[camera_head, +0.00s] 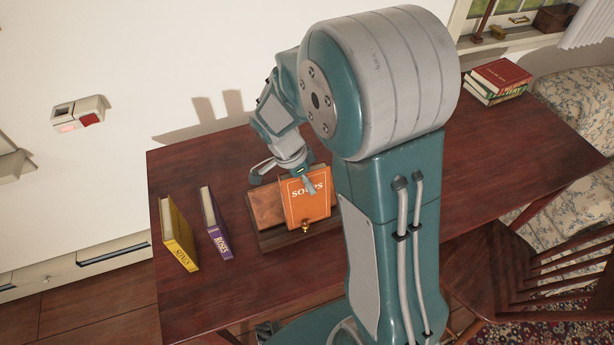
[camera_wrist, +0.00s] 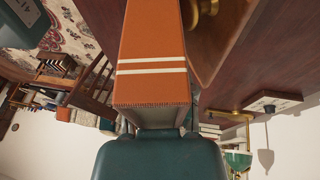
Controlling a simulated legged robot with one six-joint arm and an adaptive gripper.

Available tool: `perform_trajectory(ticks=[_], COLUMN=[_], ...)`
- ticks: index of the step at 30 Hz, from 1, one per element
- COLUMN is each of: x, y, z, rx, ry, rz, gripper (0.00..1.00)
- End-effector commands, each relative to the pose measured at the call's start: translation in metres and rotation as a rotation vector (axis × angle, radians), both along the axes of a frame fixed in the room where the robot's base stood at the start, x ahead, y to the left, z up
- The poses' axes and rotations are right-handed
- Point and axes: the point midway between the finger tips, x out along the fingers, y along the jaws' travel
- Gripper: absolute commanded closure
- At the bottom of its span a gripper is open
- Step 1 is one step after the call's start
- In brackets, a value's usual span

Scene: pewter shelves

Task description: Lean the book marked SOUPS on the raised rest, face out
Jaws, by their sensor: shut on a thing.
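The orange book marked SOUPS (camera_head: 308,199) is at the wooden raised rest (camera_head: 275,240) on the table, its titled cover facing out. It looks tilted back against the rest's board; the exact contact underneath is hard to tell. My gripper (camera_head: 295,172) is at the book's top edge and shut on it. In the wrist view the book (camera_wrist: 152,50) fills the middle, with two pale bands across its orange spine, and the gripper body is below it. The fingertips are mostly hidden. A brass knob (camera_head: 305,227) is at the rest's front, below the book.
A yellow book (camera_head: 178,235) and a purple book (camera_head: 216,225) stand on the table left of the rest. A stack of books (camera_head: 497,82) lies at the far right end. A wooden chair (camera_head: 520,280) stands at the right. The table's middle right is clear.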

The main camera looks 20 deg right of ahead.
Motion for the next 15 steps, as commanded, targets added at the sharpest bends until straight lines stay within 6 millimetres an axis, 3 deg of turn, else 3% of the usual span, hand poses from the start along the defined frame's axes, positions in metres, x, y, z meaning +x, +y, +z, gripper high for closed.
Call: perform_trajectory(ticks=[14, 15], x=[0.0001, 0.0001], y=[0.0, 0.0], z=[-0.0076, -0.0076], rx=[0.0, 0.0], ry=[-0.001, -0.001], rz=[-0.001, -0.001], gripper=[1.0, 0.62])
